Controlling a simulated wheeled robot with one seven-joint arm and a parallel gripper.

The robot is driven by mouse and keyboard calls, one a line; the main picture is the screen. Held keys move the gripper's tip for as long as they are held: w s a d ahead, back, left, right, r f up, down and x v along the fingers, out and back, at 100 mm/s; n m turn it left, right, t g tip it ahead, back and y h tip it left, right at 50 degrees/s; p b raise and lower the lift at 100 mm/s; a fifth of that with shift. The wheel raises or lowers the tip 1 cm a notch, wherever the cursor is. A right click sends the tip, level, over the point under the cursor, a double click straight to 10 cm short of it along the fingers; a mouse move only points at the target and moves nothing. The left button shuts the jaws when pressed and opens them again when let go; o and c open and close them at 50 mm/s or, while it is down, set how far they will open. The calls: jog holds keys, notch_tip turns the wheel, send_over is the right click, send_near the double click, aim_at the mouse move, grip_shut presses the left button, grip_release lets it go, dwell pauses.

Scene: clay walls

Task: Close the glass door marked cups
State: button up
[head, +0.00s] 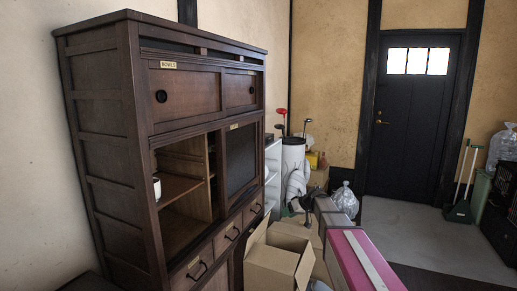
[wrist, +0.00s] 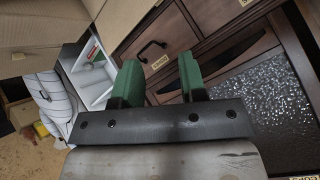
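A dark wooden cabinet (head: 105,150) stands against the left wall in the head view. Its glass door (head: 242,160) sits at the right of the middle opening, with a small tag (head: 234,126) above it that is too small to read. The left part of the opening is uncovered and shows a shelf (head: 178,187) and a white cup (head: 156,187). The textured glass also shows in the wrist view (wrist: 270,105), with a partly cut-off tag (wrist: 303,178) at the bottom edge. My gripper (wrist: 158,72) has green fingers spread apart with nothing between them, near the drawer fronts; the head view does not show it.
Drawers (head: 227,239) with dark handles lie below the glass door. Grey floor (head: 430,235) is clear before the dark door.

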jog(key=w+a+r+n+t+y, duration=0.2)
jog(key=w+a+r+n+y, duration=0.15)
jog(key=w+r, duration=0.8)
jog(key=n+t+y, duration=0.1)
jog(key=n+y, duration=0.2)
jog(key=y, duration=0.2)
send_near(259, 146)
jog(key=s+d+r, duration=0.1)
jog(key=s, duration=0.3)
jog(key=shift+h, duration=0.25)
jog(key=x, duration=1)
jog(key=shift+a+r, duration=0.15)
jog(key=shift+a, duration=0.15)
grip_shut()
